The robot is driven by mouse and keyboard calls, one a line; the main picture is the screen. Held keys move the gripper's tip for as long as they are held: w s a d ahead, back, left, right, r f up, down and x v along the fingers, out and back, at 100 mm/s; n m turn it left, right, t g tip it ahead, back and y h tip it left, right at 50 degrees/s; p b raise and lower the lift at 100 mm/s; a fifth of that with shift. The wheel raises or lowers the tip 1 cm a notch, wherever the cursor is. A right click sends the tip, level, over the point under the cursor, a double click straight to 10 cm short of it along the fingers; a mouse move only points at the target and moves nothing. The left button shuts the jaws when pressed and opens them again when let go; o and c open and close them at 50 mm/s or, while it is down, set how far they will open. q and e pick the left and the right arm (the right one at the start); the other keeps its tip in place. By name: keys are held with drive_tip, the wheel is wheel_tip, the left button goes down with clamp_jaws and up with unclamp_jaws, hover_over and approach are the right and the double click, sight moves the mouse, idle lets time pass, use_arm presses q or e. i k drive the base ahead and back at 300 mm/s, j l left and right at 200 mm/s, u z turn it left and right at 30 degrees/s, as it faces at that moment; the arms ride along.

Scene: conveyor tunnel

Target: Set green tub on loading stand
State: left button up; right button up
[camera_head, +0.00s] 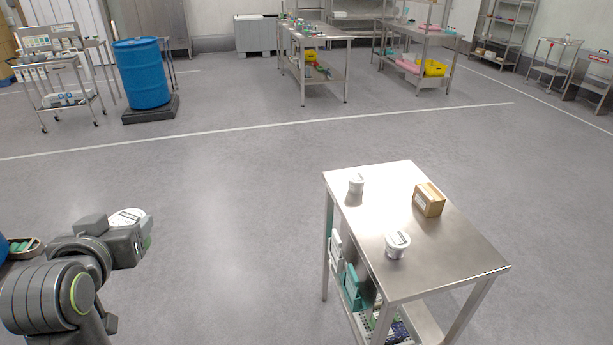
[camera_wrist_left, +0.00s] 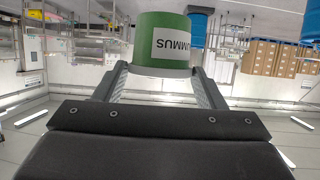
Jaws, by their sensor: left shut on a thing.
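The green tub (camera_wrist_left: 162,45) carries a white label with dark letters. My left gripper (camera_wrist_left: 160,72) is shut on it, one finger at each side. In the head view the tub (camera_head: 147,241) shows only as a bit of green and a white lid beyond my left wrist, at the lower left. A steel stand (camera_head: 451,256), which looks like the loading stand, is at the right, well apart from the tub. My right gripper is out of view.
Open floor lies between my left arm and the stand. A blue drum (camera_head: 142,74) stands far back left.

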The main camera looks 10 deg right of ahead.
sight(374, 217)
drive_tip(key=i+l+z, duration=0.15)
drive_tip(key=z, duration=0.2)
drive_tip(key=i+l+z, duration=0.25)
drive_tip(key=z, duration=0.15)
drive_tip(key=i+l+z, duration=0.2)
drive_tip(key=z, duration=0.15)
drive_tip(key=i, duration=0.25)
